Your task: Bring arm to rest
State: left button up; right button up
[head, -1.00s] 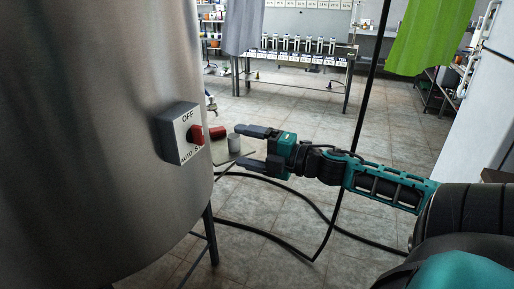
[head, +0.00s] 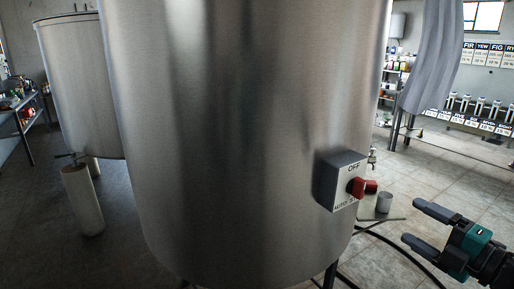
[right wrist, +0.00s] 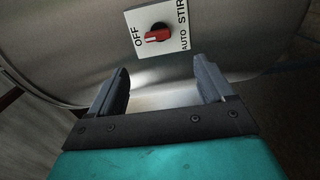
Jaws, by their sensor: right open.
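My right gripper (head: 412,221) is open and empty at the lower right of the head view, with its two fingers pointing left. It stands to the right of the switch box (head: 330,182) on the big steel tank (head: 240,130), apart from it. The red knob (head: 357,187) sits on the box's white face, marked OFF, AUTO and STIR. In the right wrist view the open fingers (right wrist: 160,68) point toward the tank, with the red knob (right wrist: 157,33) beyond them; nothing is between the fingers. My left gripper is not in view.
A second steel tank (head: 78,85) stands at the left, near a pale cylinder (head: 82,200). A grey cylinder (head: 384,203) and a black hose (head: 400,252) are on the floor behind the gripper. A grey cloth (head: 433,55) hangs at the upper right.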

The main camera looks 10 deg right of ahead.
jog(key=s+a+f+m+g+h, duration=0.1)
jog(key=s+a+f+m+h, duration=0.15)
jog(key=f+m, duration=0.45)
jog(key=s+a+f+m+h, duration=0.2)
jog(key=s+f+m+h, duration=0.15)
jog(key=f, duration=0.65)
jog(key=s+a+f+m+g+y, duration=0.1)
jog(key=s+a+f+m+g, duration=0.1)
jog(key=a, duration=0.7)
jog(key=s+a+f+m+g, duration=0.3)
jog(key=s+a+f+m, duration=0.1)
jog(key=a+f+m, duration=0.3)
jog(key=shift+s+a+f+y, duration=0.15)
jog(key=shift+a+f+y, duration=0.25)
jog(key=shift+a+f, duration=0.5)
jog(key=shift+d, duration=0.15)
